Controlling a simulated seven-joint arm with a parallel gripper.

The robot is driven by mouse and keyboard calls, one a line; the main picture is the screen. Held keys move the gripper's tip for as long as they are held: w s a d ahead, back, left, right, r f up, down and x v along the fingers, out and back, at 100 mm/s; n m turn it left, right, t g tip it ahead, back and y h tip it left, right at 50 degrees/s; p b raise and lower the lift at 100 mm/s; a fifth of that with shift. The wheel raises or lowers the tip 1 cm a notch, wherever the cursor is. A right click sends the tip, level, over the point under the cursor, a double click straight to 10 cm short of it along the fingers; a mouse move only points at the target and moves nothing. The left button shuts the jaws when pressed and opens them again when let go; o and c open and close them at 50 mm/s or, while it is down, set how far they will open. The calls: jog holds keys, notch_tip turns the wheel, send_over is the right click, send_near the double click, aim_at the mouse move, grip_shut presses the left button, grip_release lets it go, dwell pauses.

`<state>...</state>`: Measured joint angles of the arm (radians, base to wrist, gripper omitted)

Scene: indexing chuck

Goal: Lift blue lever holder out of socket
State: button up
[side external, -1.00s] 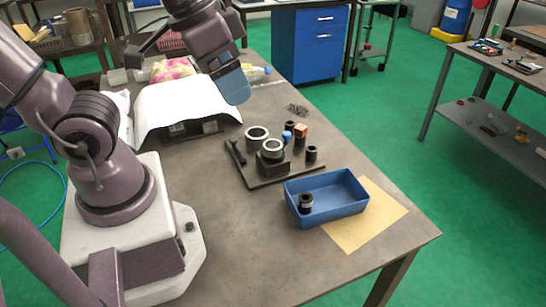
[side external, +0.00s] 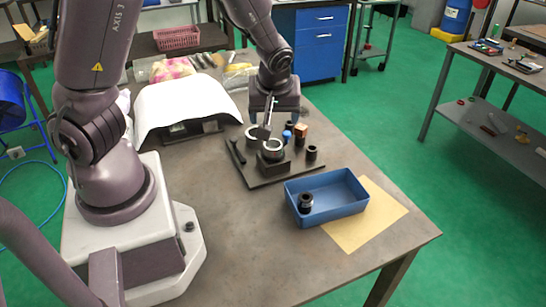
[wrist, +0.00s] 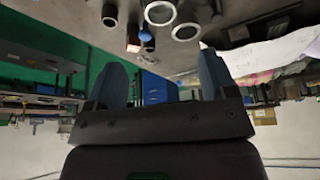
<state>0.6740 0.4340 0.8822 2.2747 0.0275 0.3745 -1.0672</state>
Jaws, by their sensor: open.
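The blue lever holder (side external: 287,135) shows as a small blue knob at the back of the dark fixture plate (side external: 262,180). Its lower part and socket are mostly hidden in the side view. It also shows in the wrist view (wrist: 145,35), beside the orange-brown block. My gripper (side external: 272,113) is above the back of the plate, near the blue holder and apart from it. In the wrist view my gripper (wrist: 160,72) has its two blue fingers spread wide with nothing between them.
The chuck with a pale ring (side external: 272,146), another pale ring (side external: 256,133), the orange-brown block (side external: 301,130) and a black cylinder (side external: 312,153) crowd the plate. A blue tray (side external: 345,207) holding a black part stands at front right. A white curved cover (side external: 180,100) stands left.

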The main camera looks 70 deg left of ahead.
send_near(273, 145)
notch_tip(273, 145, down, 2)
jog(key=shift+a+f, duration=0.15)
jog(key=shift+f, duration=0.05)
jog(key=shift+d+x, duration=0.15)
jog(key=shift+x, duration=1.3)
jog(key=shift+d+x, duration=0.1)
jog(key=shift+x, duration=1.4)
jog(key=shift+f, duration=0.1)
jog(key=c, duration=1.2)
jog(key=shift+c, duration=0.3)
